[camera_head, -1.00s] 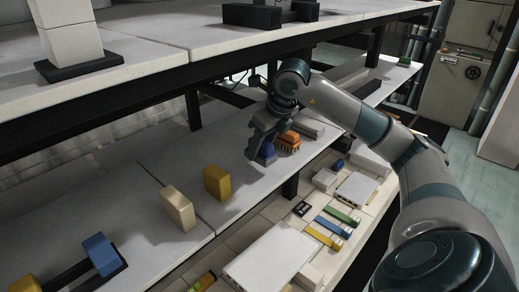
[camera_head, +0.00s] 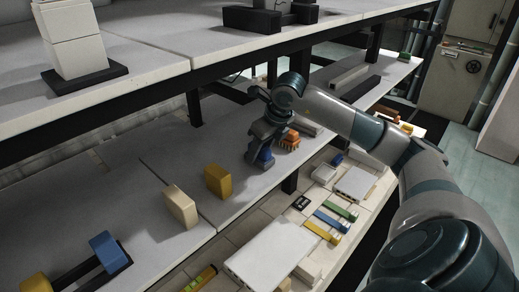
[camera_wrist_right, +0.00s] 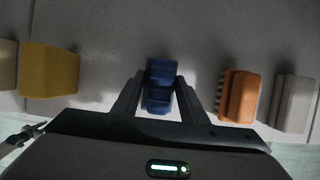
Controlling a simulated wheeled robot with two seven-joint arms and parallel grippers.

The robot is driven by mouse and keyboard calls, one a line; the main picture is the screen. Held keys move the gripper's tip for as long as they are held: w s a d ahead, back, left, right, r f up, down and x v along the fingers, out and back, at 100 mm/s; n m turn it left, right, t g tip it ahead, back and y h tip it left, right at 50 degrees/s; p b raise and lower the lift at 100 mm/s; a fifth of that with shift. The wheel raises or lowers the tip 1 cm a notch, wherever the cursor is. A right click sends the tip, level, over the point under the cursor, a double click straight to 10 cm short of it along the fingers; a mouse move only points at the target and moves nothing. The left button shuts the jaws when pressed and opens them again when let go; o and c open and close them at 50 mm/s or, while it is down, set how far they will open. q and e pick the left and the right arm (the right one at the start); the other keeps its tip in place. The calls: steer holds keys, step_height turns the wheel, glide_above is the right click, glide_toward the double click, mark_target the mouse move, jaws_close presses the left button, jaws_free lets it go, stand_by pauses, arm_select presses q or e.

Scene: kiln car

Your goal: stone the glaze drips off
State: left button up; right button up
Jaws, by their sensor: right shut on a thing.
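My right gripper (camera_head: 257,162) is low over the grey shelf and shut on a small dark blue ridged block (camera_head: 265,156). In the right wrist view the blue block (camera_wrist_right: 160,84) sits between the two fingers, one at each side. I cannot tell whether it still touches the shelf. An orange brush-like block (camera_head: 290,140) lies just beyond; it also shows right of the fingers in the wrist view (camera_wrist_right: 240,96). I cannot make out any glaze drips. My left gripper is not in view.
A yellow block (camera_head: 218,181) and a cream block (camera_head: 180,207) stand on the shelf (camera_head: 140,150) left of the gripper. Another blue block (camera_head: 107,250) rests on a black rack. The upper shelf (camera_head: 150,60) hangs above. A lower bench holds a white box (camera_head: 270,252) and coloured strips.

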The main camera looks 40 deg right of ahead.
steer(key=shift+f, duration=0.1)
steer(key=shift+f+b, duration=0.25)
steer(key=shift+b, duration=0.15)
steer(key=o, duration=0.9)
steer(key=shift+o, duration=0.2)
steer(key=shift+r, duration=0.1)
